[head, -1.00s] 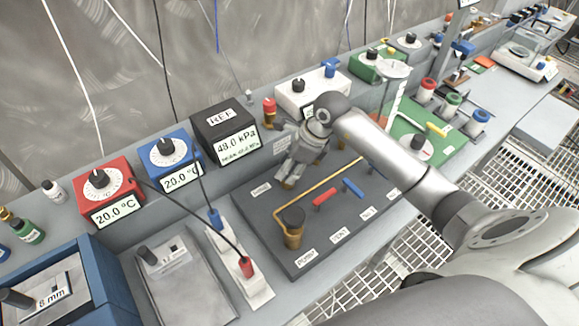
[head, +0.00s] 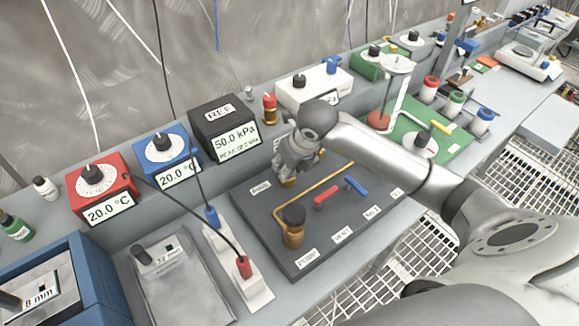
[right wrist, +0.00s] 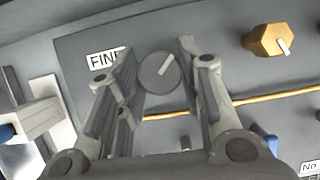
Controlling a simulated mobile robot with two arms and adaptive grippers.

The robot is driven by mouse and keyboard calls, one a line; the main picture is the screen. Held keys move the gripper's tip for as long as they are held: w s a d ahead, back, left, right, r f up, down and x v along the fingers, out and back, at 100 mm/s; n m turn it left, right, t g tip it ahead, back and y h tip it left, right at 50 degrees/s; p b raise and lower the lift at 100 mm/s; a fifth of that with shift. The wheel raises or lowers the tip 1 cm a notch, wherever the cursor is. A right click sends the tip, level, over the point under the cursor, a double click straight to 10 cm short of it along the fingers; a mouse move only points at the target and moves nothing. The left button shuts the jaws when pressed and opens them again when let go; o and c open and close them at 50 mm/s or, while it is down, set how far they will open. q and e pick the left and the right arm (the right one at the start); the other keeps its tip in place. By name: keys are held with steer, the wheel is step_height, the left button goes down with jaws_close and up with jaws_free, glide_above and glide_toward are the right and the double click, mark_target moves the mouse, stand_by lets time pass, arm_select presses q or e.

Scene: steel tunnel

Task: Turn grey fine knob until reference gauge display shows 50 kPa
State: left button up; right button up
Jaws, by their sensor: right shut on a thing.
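The grey fine knob (right wrist: 158,73), a round disc with a pale pointer line, sits beside a label reading "FINE" in the right wrist view. My right gripper (right wrist: 158,52) has one finger on each side of the knob and is shut on it. In the head view my right gripper (head: 288,178) reaches down to the back of the dark panel (head: 262,215) and hides the knob. The black reference gauge (head: 222,118), labelled REF, reads 50.0 kPa on its display (head: 236,141). My left gripper is not in view.
The dark panel also carries a brass pump knob (head: 294,228), a brass pipe, a red lever (head: 326,195) and a blue lever (head: 356,187). A brass hex fitting (right wrist: 268,40) shows in the wrist view. Red (head: 100,188) and blue (head: 165,157) temperature boxes stand to the left.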

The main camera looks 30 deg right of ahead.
steer(key=shift+m, duration=0.4)
steer(key=o, duration=1)
steer(key=shift+o, duration=0.2)
steer(key=v, duration=1.2)
steer(key=shift+a, duration=0.2)
